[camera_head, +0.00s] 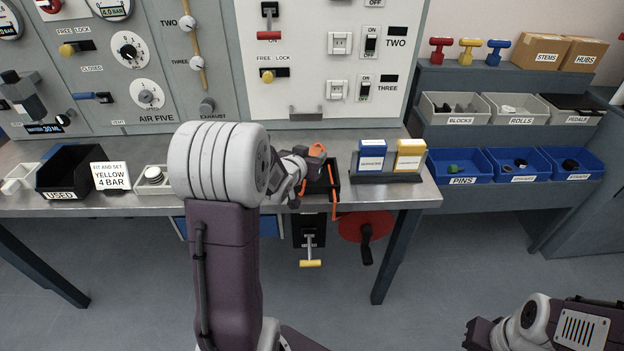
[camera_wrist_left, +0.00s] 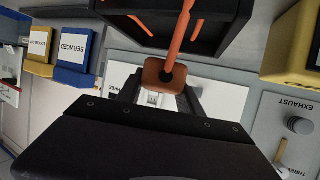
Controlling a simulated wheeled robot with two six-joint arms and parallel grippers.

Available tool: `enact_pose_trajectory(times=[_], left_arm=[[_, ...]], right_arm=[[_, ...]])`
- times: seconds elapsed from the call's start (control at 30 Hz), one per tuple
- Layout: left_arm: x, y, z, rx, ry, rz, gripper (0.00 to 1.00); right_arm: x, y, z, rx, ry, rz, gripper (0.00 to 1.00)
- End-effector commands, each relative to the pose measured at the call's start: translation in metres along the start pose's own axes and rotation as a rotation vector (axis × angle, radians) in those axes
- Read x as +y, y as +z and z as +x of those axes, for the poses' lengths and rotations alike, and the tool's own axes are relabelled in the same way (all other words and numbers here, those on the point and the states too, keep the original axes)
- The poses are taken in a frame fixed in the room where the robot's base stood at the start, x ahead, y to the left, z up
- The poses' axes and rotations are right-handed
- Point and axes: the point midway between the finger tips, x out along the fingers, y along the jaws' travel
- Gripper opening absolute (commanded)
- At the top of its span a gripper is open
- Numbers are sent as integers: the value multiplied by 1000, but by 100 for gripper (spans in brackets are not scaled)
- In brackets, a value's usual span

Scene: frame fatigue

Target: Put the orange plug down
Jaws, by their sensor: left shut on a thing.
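The orange plug (camera_head: 317,150) is at the tip of my left gripper (camera_head: 308,163), over the right part of the bench. In the left wrist view the orange plug (camera_wrist_left: 165,74) has a dark centre, and an orange strap (camera_wrist_left: 180,32) runs from it to a black box (camera_wrist_left: 225,20). My left gripper is shut on the plug; its fingers are mostly hidden. In the head view the black box (camera_head: 325,198) stands below the plug at the bench's front edge, with orange strips on it. My right gripper (camera_head: 476,336) is low at the bottom right, away from the bench; its jaws are unclear.
A blue box (camera_head: 371,155) and a yellow box (camera_head: 409,155) stand in a dark holder right of the black box. A black USED bin (camera_head: 72,170) and a sign (camera_head: 111,176) stand at the left. The control panel (camera_head: 290,90) rises behind the bench.

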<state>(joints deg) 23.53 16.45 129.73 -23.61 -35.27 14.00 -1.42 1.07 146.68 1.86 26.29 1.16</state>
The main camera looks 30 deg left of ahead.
Motion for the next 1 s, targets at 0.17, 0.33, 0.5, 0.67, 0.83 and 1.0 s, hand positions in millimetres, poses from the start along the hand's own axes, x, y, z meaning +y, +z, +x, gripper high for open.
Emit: enact_pose_trajectory(times=[0.17, 0.33, 0.5, 0.67, 0.83, 1.0], left_arm=[[0, 15, 7, 2, 0, 0, 0], [0, 29, 12, -1, 0, 0, 0], [0, 52, 22, 0, 0, -1, 0], [0, 49, 20, 2, 0, 0, 0], [0, 54, 22, 2, 0, 0, 0], [0, 52, 22, 1, 0, 0, 65]], right_arm=[[0, 1, 7, 0, 0, 0, 0], [0, 1, 14, 0, 0, 0, 0], [0, 2, 23, 0, 0, 0, 0], [0, 2, 21, 0, 0, 0, 0], [0, 3, 26, 0, 0, 0, 0], [0, 2, 24, 0, 0, 0, 0]])
